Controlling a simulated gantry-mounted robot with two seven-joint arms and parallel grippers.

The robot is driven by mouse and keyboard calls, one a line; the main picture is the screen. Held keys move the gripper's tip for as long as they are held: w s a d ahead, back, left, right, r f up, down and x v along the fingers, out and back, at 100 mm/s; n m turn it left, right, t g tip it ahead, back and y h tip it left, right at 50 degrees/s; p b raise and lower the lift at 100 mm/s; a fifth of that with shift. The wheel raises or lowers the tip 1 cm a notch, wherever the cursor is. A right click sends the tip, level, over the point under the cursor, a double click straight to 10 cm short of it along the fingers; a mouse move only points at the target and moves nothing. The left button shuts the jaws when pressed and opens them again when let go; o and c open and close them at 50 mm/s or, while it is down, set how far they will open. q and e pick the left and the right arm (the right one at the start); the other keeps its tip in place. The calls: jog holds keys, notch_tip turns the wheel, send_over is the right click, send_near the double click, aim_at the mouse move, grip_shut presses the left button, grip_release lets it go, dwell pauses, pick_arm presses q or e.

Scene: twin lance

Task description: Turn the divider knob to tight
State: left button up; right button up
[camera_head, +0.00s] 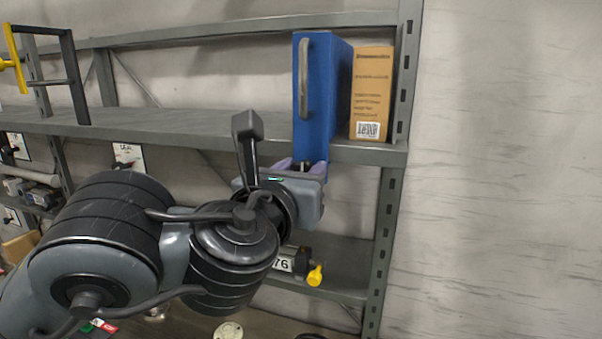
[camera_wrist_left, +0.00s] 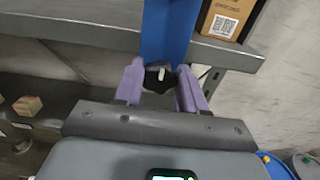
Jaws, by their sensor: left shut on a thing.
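The blue divider (camera_head: 340,95) stands upright on the upper shelf, with a metal handle (camera_head: 303,78) on its front; its lower part extends below the shelf edge and shows in the left wrist view (camera_wrist_left: 167,30). The black divider knob (camera_wrist_left: 158,82) is at its lower end and carries a pale pointer mark that points roughly up. My left gripper (camera_head: 303,165) has its purple fingers on either side of the knob and is shut on it; the fingers also show in the left wrist view (camera_wrist_left: 160,73). No tight or loose label is legible. My right gripper is out of view.
A cardboard box (camera_head: 371,92) stands just right of the divider on the grey shelf (camera_head: 200,122). A black frame with a yellow part (camera_head: 75,75) is at the far left. A dark unit with a yellow knob (camera_head: 315,275) sits on the lower shelf.

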pick_arm(q)
jog(key=o, duration=1.1)
jog(key=shift+f, duration=0.1)
jog(key=shift+c, duration=0.2)
jog(key=shift+s, duration=0.1)
jog(key=v, duration=1)
jog(key=shift+s+b, duration=0.25)
jog(key=shift+b, duration=0.15)
jog(key=shift+a, duration=0.1)
